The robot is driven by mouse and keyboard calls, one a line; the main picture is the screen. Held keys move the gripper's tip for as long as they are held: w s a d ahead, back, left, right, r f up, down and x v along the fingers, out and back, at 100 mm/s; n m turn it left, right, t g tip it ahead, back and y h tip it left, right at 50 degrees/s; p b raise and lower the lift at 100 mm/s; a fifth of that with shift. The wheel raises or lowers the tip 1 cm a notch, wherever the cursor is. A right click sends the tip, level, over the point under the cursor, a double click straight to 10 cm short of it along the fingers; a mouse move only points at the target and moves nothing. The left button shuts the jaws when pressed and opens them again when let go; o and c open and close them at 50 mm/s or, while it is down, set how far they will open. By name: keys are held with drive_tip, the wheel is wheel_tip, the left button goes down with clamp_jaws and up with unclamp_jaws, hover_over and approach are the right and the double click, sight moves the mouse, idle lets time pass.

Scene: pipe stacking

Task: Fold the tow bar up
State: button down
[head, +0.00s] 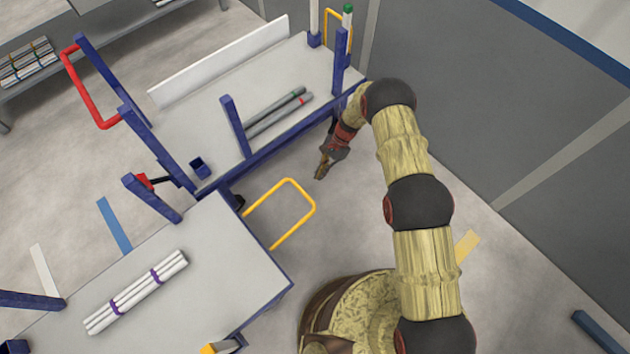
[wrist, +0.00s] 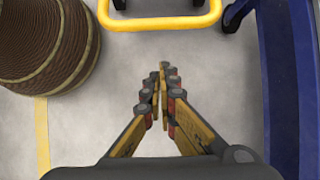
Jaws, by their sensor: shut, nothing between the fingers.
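My gripper (head: 320,174) is shut and empty. It points down over open floor beside the long near side of the upper cart. In the wrist view its fingertips (wrist: 163,72) meet over bare floor. A short black bar with a red end (head: 148,181) sticks out at the left end of the upper cart (head: 262,152). It looks like the tow bar, but a blue post partly hides it, and it is far from my gripper. A yellow loop (head: 312,207) sticks out from the lower cart (head: 262,290). It crosses the top of the wrist view (wrist: 160,23), apart from my fingers.
Grey pipes (head: 275,114) lie on the upper cart and bundled white pipes (head: 138,291) on the lower one. Blue posts and a red handle (head: 104,122) rise at the cart ends. A grey wall (head: 500,110) stands at right.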

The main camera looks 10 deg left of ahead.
drive_tip(key=b+x, duration=0.3)
drive_tip(key=x, duration=0.6)
drive_tip(key=r, duration=0.2)
drive_tip(key=s+a+r, duration=0.1)
drive_tip(key=shift+s+r+b, duration=0.15)
drive_tip(key=shift+r+b, duration=0.1)
drive_tip(key=shift+b, duration=0.05)
